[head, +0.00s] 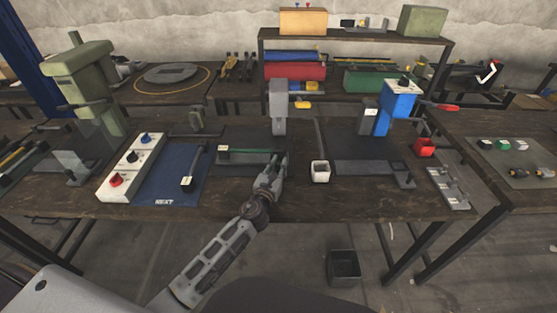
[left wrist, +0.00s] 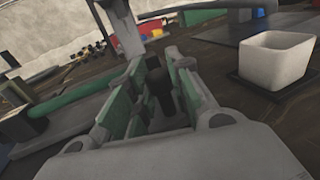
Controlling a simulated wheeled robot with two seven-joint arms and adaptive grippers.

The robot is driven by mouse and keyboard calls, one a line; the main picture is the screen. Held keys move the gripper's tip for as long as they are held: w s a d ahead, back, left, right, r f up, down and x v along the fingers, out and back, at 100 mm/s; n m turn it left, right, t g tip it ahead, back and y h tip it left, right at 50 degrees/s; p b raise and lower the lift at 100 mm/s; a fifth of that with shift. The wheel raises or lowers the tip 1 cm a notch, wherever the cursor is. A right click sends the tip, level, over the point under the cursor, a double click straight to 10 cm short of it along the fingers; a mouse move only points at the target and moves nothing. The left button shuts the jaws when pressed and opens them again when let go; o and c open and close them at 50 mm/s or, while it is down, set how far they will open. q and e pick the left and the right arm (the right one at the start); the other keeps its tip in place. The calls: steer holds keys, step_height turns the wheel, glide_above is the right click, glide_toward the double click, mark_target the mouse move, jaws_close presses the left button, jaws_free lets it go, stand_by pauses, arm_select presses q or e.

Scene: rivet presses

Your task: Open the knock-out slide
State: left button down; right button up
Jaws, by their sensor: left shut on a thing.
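The grey press (head: 278,105) stands at mid-table. In front of it lies a low dark fixture with a green bar (head: 245,156), which looks like the knock-out slide. A dark block with a white label (head: 222,152) sits at its left end. The green bar also shows at the left of the left wrist view (left wrist: 75,95). My left gripper (head: 283,160) is at the bar's right end. In the left wrist view its green-padded fingers are shut around a dark upright knob (left wrist: 158,88), partly hidden between them. Whether the knob joins the bar is hidden. My right gripper is not in view.
A white cup (head: 320,172) stands just right of my left gripper. A blue mat (head: 165,185) and a white button box (head: 132,168) lie to the left. A blue press (head: 397,108) and a red bin (head: 424,148) stand to the right. A dark bin (head: 344,266) is on the floor.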

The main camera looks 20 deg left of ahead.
arm_select(q)
steer(key=shift+s+d, duration=0.25)
steer(key=shift+s, duration=0.8)
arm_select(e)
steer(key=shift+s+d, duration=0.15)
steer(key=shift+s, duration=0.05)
arm_select(q)
steer(key=c, duration=1.3)
jaws_free()
steer(key=shift+s+f, duration=0.1)
steer(key=shift+s, duration=1.45)
steer(key=shift+s+a, duration=0.2)
steer(key=shift+s, duration=4.2)
